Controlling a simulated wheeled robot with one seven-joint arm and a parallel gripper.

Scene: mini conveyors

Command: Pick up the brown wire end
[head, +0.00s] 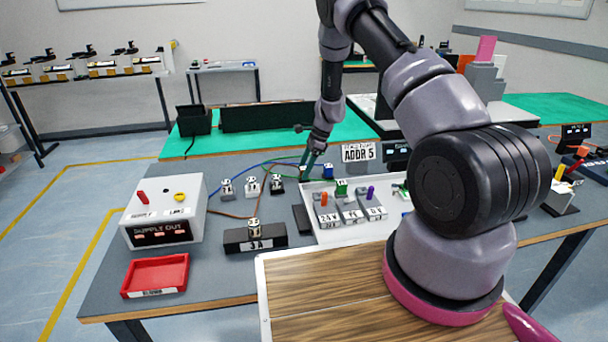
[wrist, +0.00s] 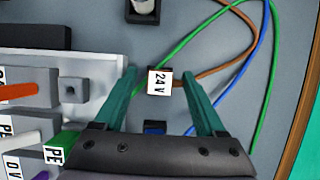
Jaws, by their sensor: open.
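The brown wire end is a small black block with a white "24 V" label (wrist: 159,82) in the wrist view. Its brown wire (wrist: 225,72) leaves to the right and curves up. My gripper (wrist: 161,92) is open, with one teal finger on each side of the block and visible gaps to both. The block is not gripped; its height relative to the fingertips is hard to tell. In the head view my gripper (head: 309,163) is low over the grey table behind the white tray, and the brown wire end cannot be made out there.
A blue wire end (wrist: 155,127) lies close by between the fingers' bases. Green (wrist: 180,48) and blue (wrist: 262,55) wires loop alongside. A white tray (head: 320,232) with labelled terminals and a green PE plug (wrist: 62,148) is beside my gripper. The supply box (head: 165,210) stands left.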

